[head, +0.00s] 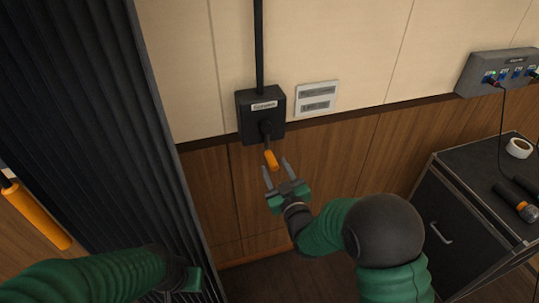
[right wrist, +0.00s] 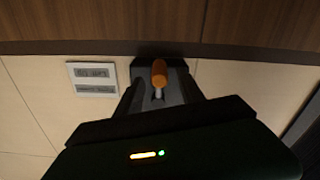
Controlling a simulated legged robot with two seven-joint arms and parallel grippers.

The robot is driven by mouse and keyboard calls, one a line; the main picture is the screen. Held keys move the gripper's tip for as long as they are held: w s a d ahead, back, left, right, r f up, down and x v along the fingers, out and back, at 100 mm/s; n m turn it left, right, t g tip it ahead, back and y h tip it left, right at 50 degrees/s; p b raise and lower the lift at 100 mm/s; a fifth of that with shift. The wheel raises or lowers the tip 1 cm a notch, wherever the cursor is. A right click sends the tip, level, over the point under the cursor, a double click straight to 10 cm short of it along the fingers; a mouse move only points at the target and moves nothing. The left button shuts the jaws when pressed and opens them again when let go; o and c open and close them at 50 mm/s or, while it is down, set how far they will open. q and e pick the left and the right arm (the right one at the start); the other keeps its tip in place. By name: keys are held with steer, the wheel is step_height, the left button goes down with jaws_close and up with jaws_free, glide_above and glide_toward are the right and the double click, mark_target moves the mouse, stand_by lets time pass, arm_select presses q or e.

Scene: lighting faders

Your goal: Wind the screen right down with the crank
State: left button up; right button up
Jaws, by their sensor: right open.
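The crank's black box (head: 261,113) is on the wall, with a dark rod (head: 259,45) rising from its top. Its orange crank grip (head: 271,160) hangs below the box and also shows in the right wrist view (right wrist: 159,72). My right gripper (head: 277,166) is open, its fingers pointing up to either side of the grip's lower end; contact cannot be told. In the right wrist view the grip lies between the finger lines. My left gripper (head: 190,281) is low at the left, its fingers not clear. The screen is not in view.
A pale label plate (head: 317,98) is right of the crank box. A dark pleated curtain (head: 100,120) hangs at the left, by an orange handle (head: 38,215). A black cabinet (head: 455,205) with tape (head: 519,148) and a microphone (head: 515,203) stands at the right, below a socket box (head: 500,72).

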mark_target(269, 155)
steer(key=x, duration=0.7)
steer(key=shift+f, duration=0.3)
steer(key=shift+s+d+r, duration=0.1)
steer(key=shift+r, duration=0.05)
steer(key=shift+c, duration=0.4)
jaws_close()
